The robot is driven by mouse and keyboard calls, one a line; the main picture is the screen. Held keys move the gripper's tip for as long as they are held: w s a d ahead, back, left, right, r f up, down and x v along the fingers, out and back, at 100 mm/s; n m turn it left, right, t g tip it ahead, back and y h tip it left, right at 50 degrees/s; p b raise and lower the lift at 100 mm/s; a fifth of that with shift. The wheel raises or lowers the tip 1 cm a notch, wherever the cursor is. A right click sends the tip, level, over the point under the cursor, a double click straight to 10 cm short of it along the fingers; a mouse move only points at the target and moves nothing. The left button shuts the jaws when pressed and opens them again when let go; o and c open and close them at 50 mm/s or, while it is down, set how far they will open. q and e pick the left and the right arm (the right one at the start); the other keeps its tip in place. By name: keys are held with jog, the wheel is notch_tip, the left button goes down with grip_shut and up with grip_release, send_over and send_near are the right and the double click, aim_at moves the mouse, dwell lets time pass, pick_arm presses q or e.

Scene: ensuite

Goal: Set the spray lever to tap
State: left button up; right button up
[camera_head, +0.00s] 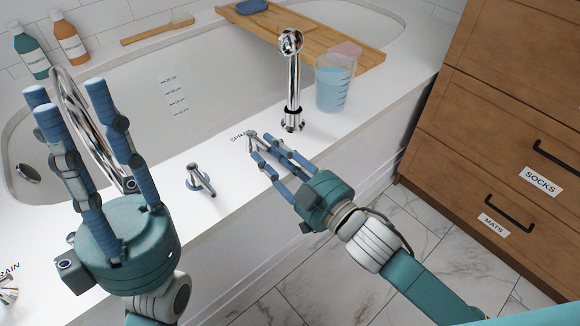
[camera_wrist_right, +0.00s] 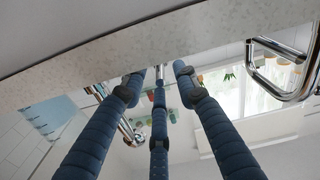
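The chrome spray lever (camera_head: 252,137) stands on the white tub deck beside a printed label, partly covered, that seems to read SPRAY. My right gripper (camera_head: 264,150) reaches over the deck from the right, with its fingertips right at the lever. Its blue fingers look apart; whether they touch the lever I cannot tell. In the right wrist view the fingers (camera_wrist_right: 158,78) point forward, and a bit of chrome shows at their tips. My left gripper (camera_head: 70,100) is raised in the left foreground, open and empty, with its fingers pointing up.
A chrome spout (camera_head: 292,85) rises behind the lever, next to a jug of blue liquid (camera_head: 333,88). Another chrome lever (camera_head: 199,179) stands on the deck to the left. A wooden bath tray (camera_head: 300,37) crosses the tub. A wooden drawer cabinet (camera_head: 500,120) is at the right.

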jog(key=v, duration=1)
jog(key=shift+s, duration=0.1)
